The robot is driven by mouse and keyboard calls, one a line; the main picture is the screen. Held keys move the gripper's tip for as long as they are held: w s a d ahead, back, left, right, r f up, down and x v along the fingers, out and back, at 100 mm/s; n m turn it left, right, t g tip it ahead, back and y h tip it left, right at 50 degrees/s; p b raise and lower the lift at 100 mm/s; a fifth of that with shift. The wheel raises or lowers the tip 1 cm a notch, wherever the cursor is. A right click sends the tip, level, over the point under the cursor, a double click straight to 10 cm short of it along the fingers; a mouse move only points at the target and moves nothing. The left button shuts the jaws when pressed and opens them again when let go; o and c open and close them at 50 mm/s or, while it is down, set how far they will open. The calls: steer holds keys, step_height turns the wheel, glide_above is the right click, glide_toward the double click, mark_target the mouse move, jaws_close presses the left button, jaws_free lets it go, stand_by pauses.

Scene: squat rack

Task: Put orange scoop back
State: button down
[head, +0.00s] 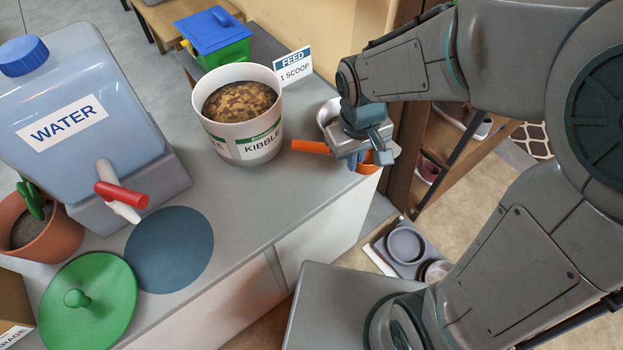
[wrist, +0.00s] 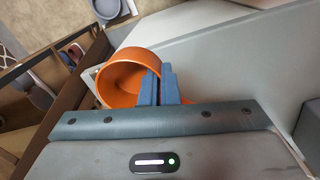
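The orange scoop (head: 310,147) is at the right end of the grey counter, its handle pointing left toward the kibble bucket. Its round, empty-looking bowl shows in the wrist view (wrist: 115,84). My gripper (head: 372,157) is over the scoop, and its blue fingers (wrist: 158,86) are close together on it where handle and bowl meet. The gripper hides part of the handle. I cannot tell whether the scoop touches the counter. The white kibble bucket (head: 243,150) stands open and full of kibble, left of the scoop. A sign (head: 293,66) behind it reads "FEED 1 SCOOP".
A metal-looking bowl (head: 328,110) is just behind my gripper. A water jug (head: 75,120) with a red tap, a green lid (head: 105,310), a blue disc (head: 170,248) and a potted cactus (head: 45,235) occupy the left. A green bin with blue lid (head: 215,38) stands behind.

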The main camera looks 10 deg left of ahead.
glide_above(306, 187)
step_height(306, 187, down, 6)
steer(key=shift+f, duration=2.1)
steer(key=c, duration=2.1)
jaws_free()
steer(key=shift+f, duration=0.15)
steer(key=o, duration=0.4)
